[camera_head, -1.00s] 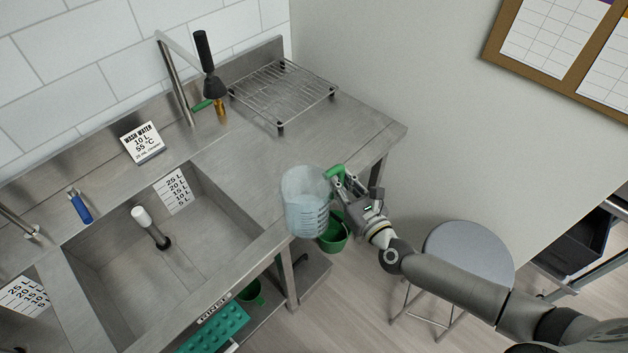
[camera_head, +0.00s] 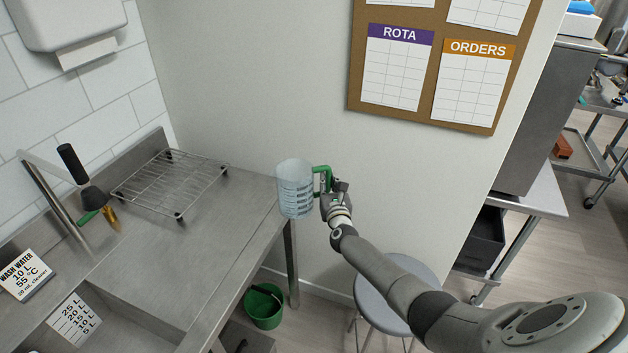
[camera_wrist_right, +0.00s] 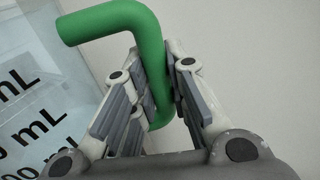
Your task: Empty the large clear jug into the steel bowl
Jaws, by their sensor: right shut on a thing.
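The large clear jug (camera_head: 295,190) has printed measuring marks and a green handle (camera_head: 321,172). It is held upright in the air by the right end of the steel counter in the head view. My right gripper (camera_head: 327,193) is shut on the green handle. In the right wrist view the handle (camera_wrist_right: 150,60) runs between the two fingers (camera_wrist_right: 160,100), with the jug's marked wall (camera_wrist_right: 35,110) at the left. I cannot tell how much the jug holds. The steel bowl is not in view. My left gripper is not in view.
The steel counter (camera_head: 215,240) carries a wire rack (camera_head: 170,182), a tap (camera_head: 45,205) and a wash water sign (camera_head: 22,275). A green bucket (camera_head: 264,308) and a grey stool (camera_head: 395,300) stand below. The wall with a notice board (camera_head: 428,125) is behind. A steel table (camera_head: 530,200) stands at the right.

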